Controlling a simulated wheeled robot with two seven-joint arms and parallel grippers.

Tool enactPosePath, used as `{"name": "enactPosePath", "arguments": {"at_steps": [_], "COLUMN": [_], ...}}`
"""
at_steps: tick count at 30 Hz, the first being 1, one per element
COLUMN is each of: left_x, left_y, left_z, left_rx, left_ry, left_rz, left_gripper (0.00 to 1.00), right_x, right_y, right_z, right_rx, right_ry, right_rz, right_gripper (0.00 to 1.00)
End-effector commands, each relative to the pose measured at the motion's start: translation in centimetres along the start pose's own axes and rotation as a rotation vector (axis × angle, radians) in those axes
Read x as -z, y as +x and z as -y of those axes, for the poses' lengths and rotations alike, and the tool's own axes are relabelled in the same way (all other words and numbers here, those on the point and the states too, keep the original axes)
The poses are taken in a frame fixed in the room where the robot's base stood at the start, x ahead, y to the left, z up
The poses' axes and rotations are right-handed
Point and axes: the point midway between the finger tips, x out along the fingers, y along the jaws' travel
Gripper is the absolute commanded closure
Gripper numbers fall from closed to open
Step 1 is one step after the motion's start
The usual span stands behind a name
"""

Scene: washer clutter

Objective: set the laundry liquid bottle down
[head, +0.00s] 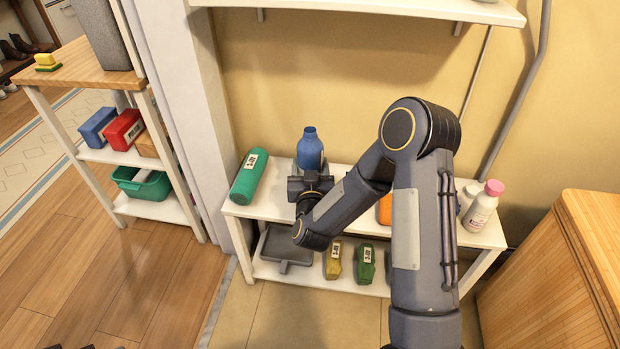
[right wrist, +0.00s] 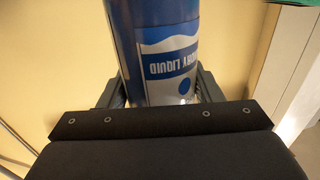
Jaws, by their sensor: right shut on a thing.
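The laundry liquid bottle (head: 310,150) is blue and stands upright at the back of the low white shelf, near the wall. In the right wrist view the bottle (right wrist: 165,45) fills the space between the fingers, and its white and blue label reads upside down. My right gripper (head: 309,168) is shut on the bottle from the front, and my wrist hides its lower part. I cannot tell whether its base touches the shelf top.
A green bottle (head: 249,176) lies left of it on the shelf top (head: 268,206). An orange item (head: 385,209) and a white pink-capped bottle (head: 482,207) stand to the right, partly behind my arm. A grey tray (head: 287,247) and boxes are below. A wall shelf (head: 400,8) overhangs.

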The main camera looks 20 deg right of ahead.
Motion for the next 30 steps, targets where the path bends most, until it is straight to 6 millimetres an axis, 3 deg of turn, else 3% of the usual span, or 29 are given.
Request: {"name": "enactPosePath", "arguments": {"at_steps": [7,20,21,25,30], "left_x": [-0.9,-1.0,-1.0,-0.9,-0.9], "left_y": [1.8,2.1,1.9,1.9,1.9], "left_z": [0.8,0.9,0.9,0.9,0.9], "left_rx": [0.0,0.0,0.0,0.0,0.0], "left_ry": [0.0,0.0,0.0,0.0,0.0], "left_rz": [0.0,0.0,0.0,0.0,0.0], "left_gripper": [0.8,0.8,0.8,0.8,0.8], "right_x": [-3.8,-4.2,-4.0,-4.0,-4.0], "right_y": [0.5,0.5,0.5,0.5,0.5], "right_z": [0.1,0.1,0.1,0.1,0.1], "right_rx": [0.0,0.0,0.0,0.0,0.0], "right_ry": [0.0,0.001,0.001,0.001,0.001], "right_rz": [0.004,0.001,0.001,0.002,0.002], "right_gripper": [0.65,0.65,0.36,0.2,0.2]}}
